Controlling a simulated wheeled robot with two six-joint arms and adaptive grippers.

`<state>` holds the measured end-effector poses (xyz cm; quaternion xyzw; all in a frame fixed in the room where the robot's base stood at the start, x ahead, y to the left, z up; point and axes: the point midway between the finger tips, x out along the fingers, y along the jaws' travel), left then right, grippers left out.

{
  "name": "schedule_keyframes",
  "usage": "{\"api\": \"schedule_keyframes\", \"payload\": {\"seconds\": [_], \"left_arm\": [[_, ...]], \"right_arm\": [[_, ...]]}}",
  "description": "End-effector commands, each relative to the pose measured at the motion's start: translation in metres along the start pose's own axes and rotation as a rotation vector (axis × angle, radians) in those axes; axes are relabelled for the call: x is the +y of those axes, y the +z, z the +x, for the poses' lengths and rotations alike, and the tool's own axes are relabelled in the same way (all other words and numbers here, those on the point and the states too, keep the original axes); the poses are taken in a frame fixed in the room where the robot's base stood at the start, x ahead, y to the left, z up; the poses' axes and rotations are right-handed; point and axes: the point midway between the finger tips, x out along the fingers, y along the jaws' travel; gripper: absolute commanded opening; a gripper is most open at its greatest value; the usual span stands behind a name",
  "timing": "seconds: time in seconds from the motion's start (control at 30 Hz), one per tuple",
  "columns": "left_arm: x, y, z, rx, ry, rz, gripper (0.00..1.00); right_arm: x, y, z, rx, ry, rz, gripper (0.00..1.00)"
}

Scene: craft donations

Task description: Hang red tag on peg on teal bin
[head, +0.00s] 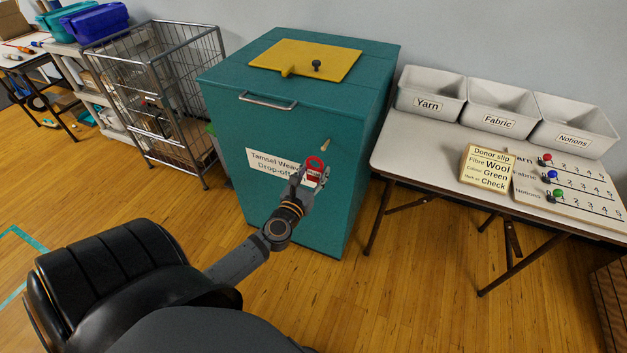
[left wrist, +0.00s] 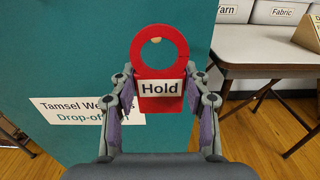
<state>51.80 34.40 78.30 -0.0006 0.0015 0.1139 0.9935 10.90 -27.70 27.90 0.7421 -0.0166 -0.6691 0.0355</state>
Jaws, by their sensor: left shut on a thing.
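The teal bin (head: 290,120) stands in the middle of the head view, its front also filling the left of the left wrist view (left wrist: 60,50). A short tan peg (head: 325,144) sticks out of its front, right of the label. The red tag (head: 316,162) has a ring on top and a "Hold" label; it is upright in the left wrist view (left wrist: 160,72). My left gripper (head: 312,180) is shut on the tag's lower body, in front of the bin. The peg's tip (left wrist: 156,41) shows through the ring; I cannot tell whether it is inside. My right gripper is out of view.
A yellow lid (head: 300,58) with a dark knob lies on the bin. A table (head: 410,158) at right holds grey trays (head: 500,105), a donor slip sign (head: 488,168) and a bead counting board (head: 570,185). A wire cage cart (head: 165,100) stands at left.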

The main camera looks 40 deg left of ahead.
Motion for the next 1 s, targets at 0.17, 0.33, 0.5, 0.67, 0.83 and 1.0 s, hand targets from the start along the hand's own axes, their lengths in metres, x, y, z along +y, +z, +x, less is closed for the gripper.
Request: {"api": "schedule_keyframes", "payload": {"seconds": [0.17,0.33,0.5,0.67,0.83,1.0], "left_arm": [[0.005,-0.004,0.002,-0.002,0.007,-0.001,0.32],[0.005,-0.003,0.005,-0.003,0.007,-0.001,0.32],[0.005,-0.004,0.015,-0.003,0.008,0.0,0.32],[0.005,-0.006,0.026,-0.003,0.007,-0.001,0.32],[0.005,-0.007,0.038,-0.003,0.008,0.0,0.32],[0.005,-0.008,0.051,-0.003,0.007,-0.001,0.32]], "right_arm": [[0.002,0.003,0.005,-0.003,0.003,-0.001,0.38],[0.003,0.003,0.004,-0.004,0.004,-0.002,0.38],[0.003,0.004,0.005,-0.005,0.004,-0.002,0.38],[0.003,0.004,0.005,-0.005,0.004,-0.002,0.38],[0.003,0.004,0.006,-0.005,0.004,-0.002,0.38],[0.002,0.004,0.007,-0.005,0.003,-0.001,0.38]]}}
